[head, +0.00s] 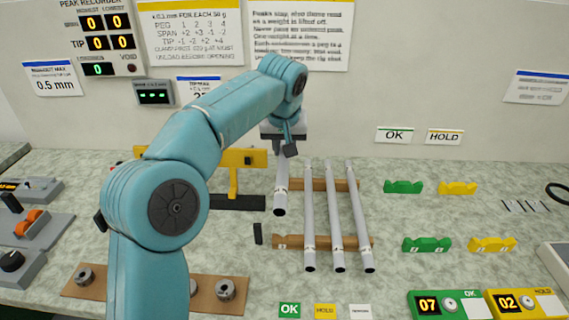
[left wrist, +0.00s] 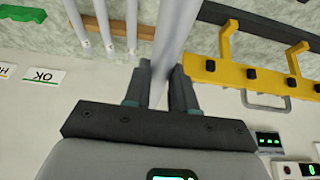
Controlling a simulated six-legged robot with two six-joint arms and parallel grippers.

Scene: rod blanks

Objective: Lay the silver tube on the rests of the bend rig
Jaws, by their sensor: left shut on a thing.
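My left gripper (head: 285,146) is shut on a silver tube (head: 281,190), above the back of the table. The tube's open near end points toward me, just left of the other tubes. In the left wrist view my gripper (left wrist: 153,88) has the tube (left wrist: 172,35) between its two fingers. The yellow bend rig (head: 233,182) stands left of the held tube, partly hidden by my arm. It also shows in the left wrist view (left wrist: 265,76), apart from the tube. My right gripper is not in view.
Three similar tubes (head: 335,215) lie across wooden rests (head: 360,243). Green holders (head: 403,187) and yellow holders (head: 457,188) stand to the right. A brown board with round pieces (head: 205,293) lies front left. OK and HOLD counters (head: 440,304) are front right.

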